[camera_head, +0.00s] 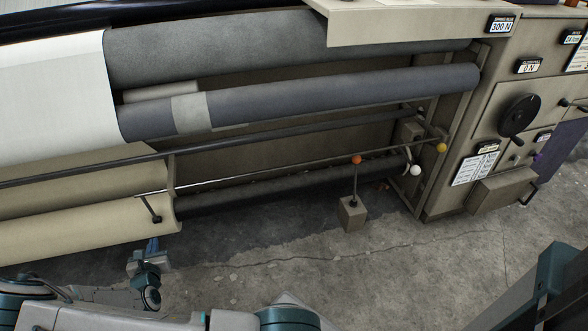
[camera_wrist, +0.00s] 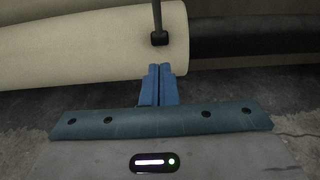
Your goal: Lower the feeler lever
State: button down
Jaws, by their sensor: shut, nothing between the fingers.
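A dark lever with a black end (camera_head: 151,208), which I take to be the feeler lever, hangs from a thin rod in front of the cream cloth roll (camera_head: 80,228), near the roll's right end. My gripper (camera_head: 153,242) is below the lever in the head view. In the wrist view the gripper's blue fingers (camera_wrist: 161,68) are together and empty, just below the knob with a small gap in the picture. The distance in depth cannot be told.
A post with an orange ball (camera_head: 356,160) stands on a box (camera_head: 352,214) to the right. A yellow ball (camera_head: 441,147) and a white ball (camera_head: 415,170) are near the loom's side frame. A dark roller (camera_head: 290,187) continues right of the cream roll. Concrete floor is open in front.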

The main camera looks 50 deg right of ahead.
jog(key=shift+r, duration=0.1)
jog(key=s+a+r+p, duration=0.2)
jog(key=p, duration=0.1)
jog(key=shift+s, duration=0.35)
